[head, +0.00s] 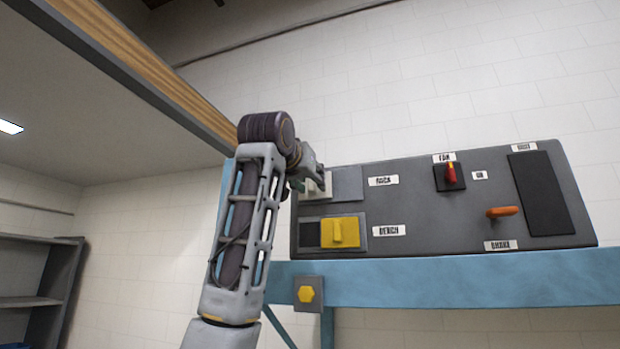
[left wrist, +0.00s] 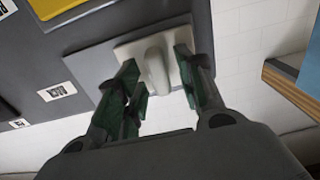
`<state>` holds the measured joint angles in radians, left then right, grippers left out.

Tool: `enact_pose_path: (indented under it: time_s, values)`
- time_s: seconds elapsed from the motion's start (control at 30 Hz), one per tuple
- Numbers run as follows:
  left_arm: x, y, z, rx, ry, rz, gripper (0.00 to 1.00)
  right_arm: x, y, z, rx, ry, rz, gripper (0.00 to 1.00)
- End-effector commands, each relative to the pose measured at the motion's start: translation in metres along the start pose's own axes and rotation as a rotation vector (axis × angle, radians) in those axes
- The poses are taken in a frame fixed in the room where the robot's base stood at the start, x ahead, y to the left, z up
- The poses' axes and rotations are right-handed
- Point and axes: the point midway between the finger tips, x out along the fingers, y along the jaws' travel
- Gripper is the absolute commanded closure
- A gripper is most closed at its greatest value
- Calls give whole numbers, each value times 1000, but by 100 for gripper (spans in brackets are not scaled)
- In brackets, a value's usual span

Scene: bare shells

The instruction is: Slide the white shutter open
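The white shutter (head: 325,188) sits in a grey frame (head: 348,184) at the upper left of the dark panel, beside a label that seems to read RACK. It is at the left end of its frame and partly hidden by my left gripper (head: 306,180). In the left wrist view the shutter's raised white handle (left wrist: 156,70) stands between the green-padded fingers of my left gripper (left wrist: 160,82). The fingers are apart, one on each side of the handle, with what look like small gaps. My right gripper is not in view.
Below is a yellow shutter (head: 340,232) labelled BENCH. A red switch (head: 451,174), an orange lever (head: 502,211) and a black plate (head: 543,193) are farther right. A blue beam (head: 450,284) runs under the panel. A wood-edged overhang (head: 130,50) is at upper left.

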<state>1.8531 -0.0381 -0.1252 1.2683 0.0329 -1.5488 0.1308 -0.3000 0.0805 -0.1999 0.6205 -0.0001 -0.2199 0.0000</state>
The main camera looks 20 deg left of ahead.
Motion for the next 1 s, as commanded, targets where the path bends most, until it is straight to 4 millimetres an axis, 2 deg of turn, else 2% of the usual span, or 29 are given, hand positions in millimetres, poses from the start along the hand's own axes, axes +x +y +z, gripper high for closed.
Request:
enact_pose_path:
  time_s: [0.27, 0.57, 1.0]
  values:
    - [0, 0, 0, 0, 0, 0, 62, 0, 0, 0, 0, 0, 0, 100]
    - [0, 0, 0, 0, 0, 0, 100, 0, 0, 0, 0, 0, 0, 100]
    - [-5, 4, 0, 0, 2, 1, 100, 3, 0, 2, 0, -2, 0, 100]
